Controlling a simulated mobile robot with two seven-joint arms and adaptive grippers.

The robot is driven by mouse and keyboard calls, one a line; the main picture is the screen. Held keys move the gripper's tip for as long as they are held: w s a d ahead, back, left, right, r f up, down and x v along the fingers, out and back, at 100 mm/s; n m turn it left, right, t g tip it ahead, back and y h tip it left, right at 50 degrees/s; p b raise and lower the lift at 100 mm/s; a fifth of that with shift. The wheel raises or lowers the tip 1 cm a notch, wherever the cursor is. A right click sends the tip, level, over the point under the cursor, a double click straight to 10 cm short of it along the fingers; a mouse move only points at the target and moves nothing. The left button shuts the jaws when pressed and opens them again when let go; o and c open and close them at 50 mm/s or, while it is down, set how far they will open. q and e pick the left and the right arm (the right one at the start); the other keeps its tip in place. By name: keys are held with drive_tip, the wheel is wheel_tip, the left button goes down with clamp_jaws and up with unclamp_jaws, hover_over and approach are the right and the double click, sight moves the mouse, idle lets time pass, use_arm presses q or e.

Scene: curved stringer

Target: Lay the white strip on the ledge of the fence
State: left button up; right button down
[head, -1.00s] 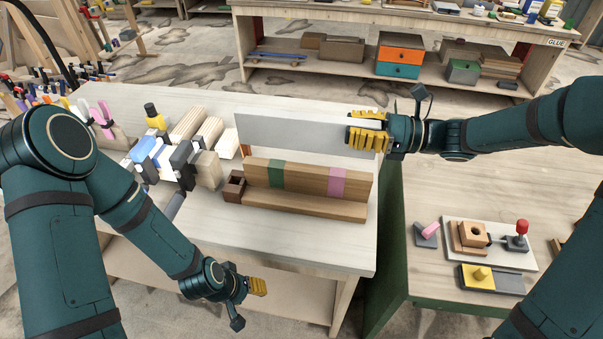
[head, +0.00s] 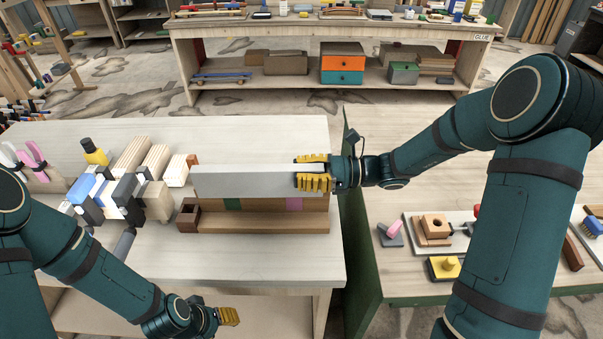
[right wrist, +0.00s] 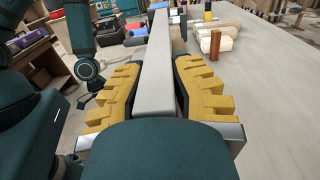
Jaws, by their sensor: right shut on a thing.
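The white strip (head: 245,181) is long and flat, and my right gripper (head: 313,173) is shut on its right end. It is held level, in front of the upper part of the wooden fence (head: 262,204) in the head view, hiding much of it. The fence has a green and a pink band, and its ledge (head: 265,225) runs along the front, bare. In the right wrist view the strip (right wrist: 155,75) runs away between the yellow fingers. My left gripper (head: 228,316) is low at the table's front; its finger gap is unclear.
A dark brown hollow block (head: 188,216) stands at the fence's left end. Clamps and light wood blocks (head: 130,160) crowd the table's left. The tabletop (head: 270,262) in front of the ledge is clear. A green-edged table (head: 385,200) stands to the right.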

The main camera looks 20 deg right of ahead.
drive_tip(key=shift+s, duration=0.1)
drive_tip(key=shift+f, duration=0.45)
drive_tip(key=shift+f, duration=0.1)
drive_tip(key=c, duration=1)
unclamp_jaws()
drive_tip(key=shift+o, duration=0.2)
drive_tip(key=shift+r, duration=0.5)
drive_tip(key=v, duration=1.2)
drive_tip(key=shift+p, duration=0.3)
